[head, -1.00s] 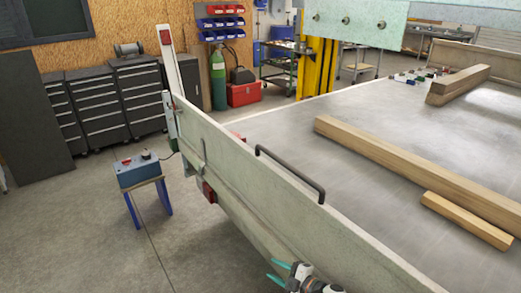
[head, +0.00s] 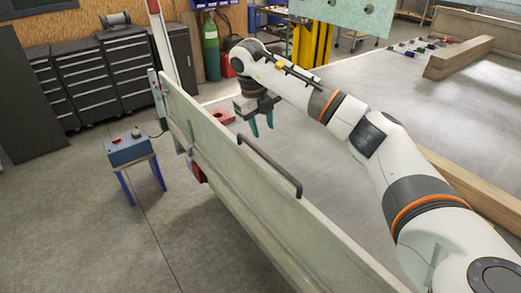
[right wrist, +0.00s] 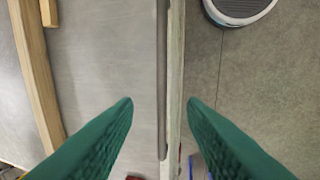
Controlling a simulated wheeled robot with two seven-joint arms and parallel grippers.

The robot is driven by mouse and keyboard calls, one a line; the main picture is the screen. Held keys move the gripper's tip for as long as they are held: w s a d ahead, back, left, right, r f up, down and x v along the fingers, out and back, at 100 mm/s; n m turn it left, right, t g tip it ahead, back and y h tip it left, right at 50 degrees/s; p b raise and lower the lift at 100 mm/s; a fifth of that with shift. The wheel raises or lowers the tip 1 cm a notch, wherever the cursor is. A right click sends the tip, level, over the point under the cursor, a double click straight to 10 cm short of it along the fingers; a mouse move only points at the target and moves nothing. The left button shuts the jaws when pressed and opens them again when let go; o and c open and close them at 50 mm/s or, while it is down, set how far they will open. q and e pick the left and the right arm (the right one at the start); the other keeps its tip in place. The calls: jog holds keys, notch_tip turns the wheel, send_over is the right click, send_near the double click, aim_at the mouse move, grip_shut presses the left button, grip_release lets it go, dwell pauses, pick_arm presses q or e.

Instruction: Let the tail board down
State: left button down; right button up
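The tail board (head: 225,165) is a pale, worn panel standing upright along the edge of the trailer bed. A dark bar handle (head: 270,163) is fixed near its top edge. My right gripper (head: 262,126) reaches over the bed, fingers pointing down, beyond the handle in the head view. Its teal fingers are apart and empty. In the right wrist view, the board's top edge (right wrist: 176,75) and the dark handle (right wrist: 162,90) run between the open fingers, lower than them; I see no contact. My left gripper is out of view.
A blue control box (head: 128,150) on a blue-legged stand is left of the board, with clear floor around. A post (head: 172,50) rises at the board's far end. A red piece (head: 222,117) and timber beams (head: 458,57) lie on the bed.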

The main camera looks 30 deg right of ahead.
aim_at(268, 157)
jog(key=p+x, duration=0.3)
jog(key=x, duration=0.7)
jog(key=shift+a+f+p, duration=0.1)
jog(key=shift+a+p, duration=0.05)
jog(key=shift+p, duration=0.25)
jog(key=shift+f, duration=0.65)
jog(key=shift+c, duration=1.1)
grip_shut()
